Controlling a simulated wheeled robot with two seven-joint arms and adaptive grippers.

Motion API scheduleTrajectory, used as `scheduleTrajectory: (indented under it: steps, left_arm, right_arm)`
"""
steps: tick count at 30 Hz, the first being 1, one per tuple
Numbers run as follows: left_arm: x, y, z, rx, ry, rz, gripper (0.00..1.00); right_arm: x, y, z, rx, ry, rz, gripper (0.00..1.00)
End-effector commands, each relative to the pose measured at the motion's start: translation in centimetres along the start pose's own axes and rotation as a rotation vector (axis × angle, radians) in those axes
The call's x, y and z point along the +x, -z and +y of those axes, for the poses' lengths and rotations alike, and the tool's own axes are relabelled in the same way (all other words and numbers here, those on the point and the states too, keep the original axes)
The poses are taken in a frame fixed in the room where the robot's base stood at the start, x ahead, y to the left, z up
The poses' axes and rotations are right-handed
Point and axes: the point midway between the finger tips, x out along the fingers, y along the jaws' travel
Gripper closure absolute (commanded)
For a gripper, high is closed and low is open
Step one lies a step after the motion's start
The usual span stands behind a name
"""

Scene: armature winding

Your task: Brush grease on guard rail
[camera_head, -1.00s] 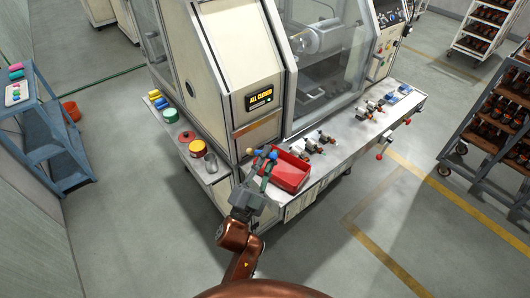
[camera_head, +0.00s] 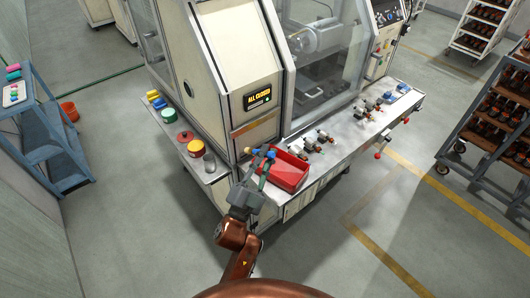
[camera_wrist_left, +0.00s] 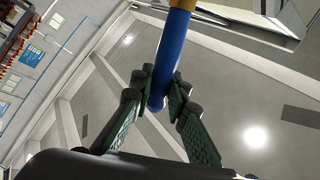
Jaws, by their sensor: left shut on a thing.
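My left gripper (camera_head: 262,166) is by the near left corner of the machine's bench, just left of a red bin. Its fingers, also in the left wrist view (camera_wrist_left: 158,98), are shut on a blue rod-like handle (camera_wrist_left: 170,62) with an orange-yellow part at the top edge of that view. The handle looks like that of the brush; no bristles can be made out. In the head view small blue ends (camera_head: 271,154) show at the fingers. I cannot tell which part is the guard rail. My right gripper is not in view.
The red bin (camera_head: 291,180) sits on the bench (camera_head: 338,146) beside several small motor-like parts. A yellow and red tin (camera_head: 196,149), a grey cup (camera_head: 209,162) and a red tin (camera_head: 185,136) stand on the left ledge. The machine (camera_head: 225,70) rises behind. Floor in front is clear.

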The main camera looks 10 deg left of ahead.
Motion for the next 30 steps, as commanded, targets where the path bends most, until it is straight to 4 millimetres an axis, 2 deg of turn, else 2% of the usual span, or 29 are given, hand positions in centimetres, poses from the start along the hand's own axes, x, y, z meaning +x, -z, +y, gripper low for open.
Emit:
scheduleTrajectory:
  steps: [12,18,30]
  left_arm:
    - [1.5,-3.7,-2.1,0.007,0.000,0.005,1.00]
    - [1.9,-5.0,-2.8,0.008,0.000,0.007,1.00]
    - [2.1,-5.4,-3.0,0.008,0.001,0.007,1.00]
  right_arm:
    - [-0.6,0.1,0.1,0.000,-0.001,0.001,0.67]
    - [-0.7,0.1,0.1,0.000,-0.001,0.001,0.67]
    - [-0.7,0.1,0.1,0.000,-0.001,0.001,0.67]
